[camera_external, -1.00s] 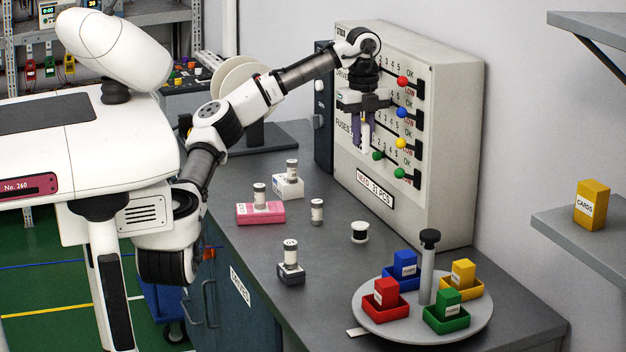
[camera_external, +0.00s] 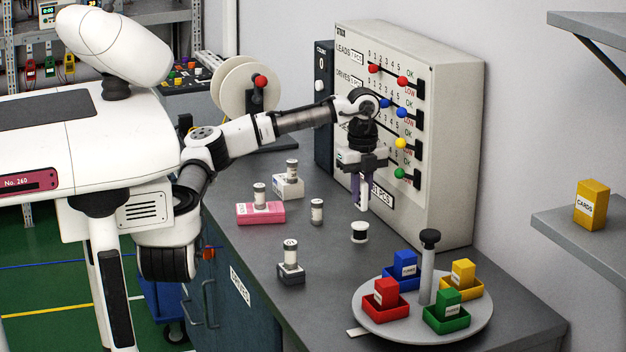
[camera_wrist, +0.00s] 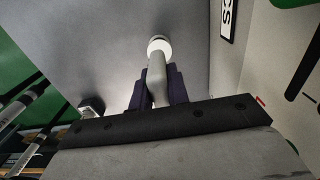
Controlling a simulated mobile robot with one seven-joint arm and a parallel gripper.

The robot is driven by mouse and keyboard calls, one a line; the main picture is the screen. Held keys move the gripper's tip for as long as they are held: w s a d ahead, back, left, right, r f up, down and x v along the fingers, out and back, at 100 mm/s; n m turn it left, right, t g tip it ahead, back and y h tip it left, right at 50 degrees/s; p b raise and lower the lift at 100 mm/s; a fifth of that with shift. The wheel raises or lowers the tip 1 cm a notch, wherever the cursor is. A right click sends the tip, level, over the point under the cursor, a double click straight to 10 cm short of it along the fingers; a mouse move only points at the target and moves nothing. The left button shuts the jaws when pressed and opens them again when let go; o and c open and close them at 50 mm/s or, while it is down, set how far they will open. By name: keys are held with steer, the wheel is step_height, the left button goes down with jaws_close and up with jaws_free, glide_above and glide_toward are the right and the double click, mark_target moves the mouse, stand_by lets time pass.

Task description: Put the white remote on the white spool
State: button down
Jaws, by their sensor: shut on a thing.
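My gripper (camera_external: 361,198) is shut on the white remote (camera_external: 364,191), which hangs upright between the dark purple fingers. In the wrist view the remote (camera_wrist: 156,76) points away from the camera between the fingertips (camera_wrist: 157,92). The white spool (camera_external: 359,231), with a dark band, stands on the grey bench below the remote. A gap shows between the remote's lower end and the spool. In the wrist view the spool (camera_wrist: 159,44) appears just past the remote's far end, which hides part of it.
The panel box (camera_external: 440,150) with coloured knobs stands close behind my gripper. A round tray (camera_external: 385,333) with coloured boxes is at front right. Several small cylinders stand to the left, some on a pink block (camera_external: 262,213), a white block (camera_external: 290,188) and a grey block (camera_external: 291,276).

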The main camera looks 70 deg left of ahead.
mark_target(361, 205)
steer(key=shift+f+p, duration=0.3)
steer(key=shift+f, duration=1.65)
steer(key=shift+f, duration=0.1)
steer(key=c, duration=1.3)
jaws_free()
steer(key=shift+c, duration=0.2)
step_height(361, 205, up, 12)
steer(key=shift+r+b, duration=0.15)
steer(key=shift+b, duration=0.7)
